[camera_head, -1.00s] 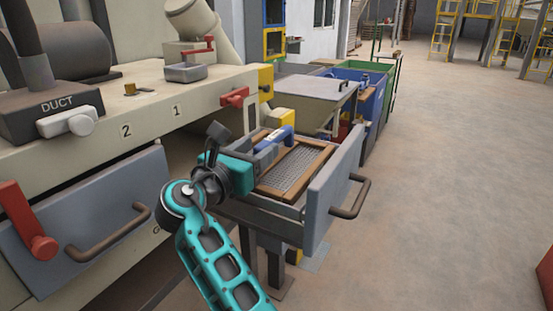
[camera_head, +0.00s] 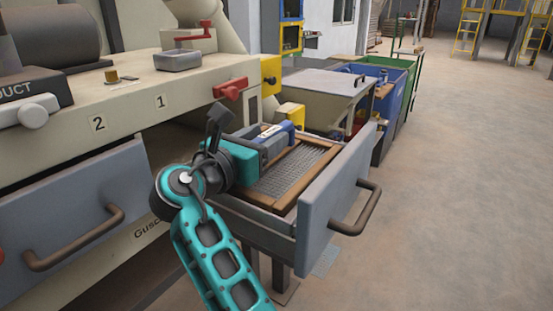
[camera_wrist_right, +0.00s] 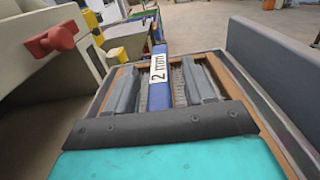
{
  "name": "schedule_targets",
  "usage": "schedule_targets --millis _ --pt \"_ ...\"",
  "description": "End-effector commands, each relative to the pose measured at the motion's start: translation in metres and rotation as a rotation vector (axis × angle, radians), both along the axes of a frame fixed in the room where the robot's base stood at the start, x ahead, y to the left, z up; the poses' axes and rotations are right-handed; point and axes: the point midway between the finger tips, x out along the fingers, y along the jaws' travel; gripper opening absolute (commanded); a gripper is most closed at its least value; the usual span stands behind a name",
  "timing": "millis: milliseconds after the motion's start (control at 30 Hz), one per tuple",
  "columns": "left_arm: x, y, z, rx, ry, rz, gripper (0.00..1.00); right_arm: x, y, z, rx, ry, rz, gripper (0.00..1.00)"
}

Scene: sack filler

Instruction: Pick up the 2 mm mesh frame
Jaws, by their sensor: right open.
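The 2 mm mesh frame (camera_head: 298,172) has a wooden rim and grey wire mesh and lies in an open drawer. Its blue handle bar (camera_head: 280,134) with a white "2 mm" label (camera_wrist_right: 158,68) runs between my right fingers in the right wrist view. My right gripper (camera_head: 274,148) is over the frame. In the right wrist view my right gripper (camera_wrist_right: 160,85) is open, with one finger on each side of the blue bar and a gap to each. Whether the fingers touch the mesh cannot be told. My left gripper is not in view.
The drawer's grey front panel (camera_head: 338,195) with a brown handle (camera_head: 358,210) stands right of the frame. The machine body (camera_head: 130,105) with a red lever (camera_head: 230,88) is at the left. Blue and green bins (camera_head: 392,110) stand behind. The floor at right is clear.

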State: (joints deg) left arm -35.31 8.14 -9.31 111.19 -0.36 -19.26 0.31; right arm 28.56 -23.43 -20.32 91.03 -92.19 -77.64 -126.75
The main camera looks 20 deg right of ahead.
Motion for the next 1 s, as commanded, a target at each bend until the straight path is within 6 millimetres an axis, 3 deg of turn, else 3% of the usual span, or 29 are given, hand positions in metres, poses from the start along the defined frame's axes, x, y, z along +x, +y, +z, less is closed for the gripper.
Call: schedule_targets --millis 233,767,1000 --pt "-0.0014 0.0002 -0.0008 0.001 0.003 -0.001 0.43 -0.0003 0.0007 0.0006 0.001 -0.001 0.001 0.52" --pt "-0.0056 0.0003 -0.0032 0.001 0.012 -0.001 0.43 -0.0001 0.0005 0.0002 0.0 0.0 0.001 0.01" --pt "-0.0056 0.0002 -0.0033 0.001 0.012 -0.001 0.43 -0.0001 0.0004 0.0001 0.0 0.0 0.001 0.0"
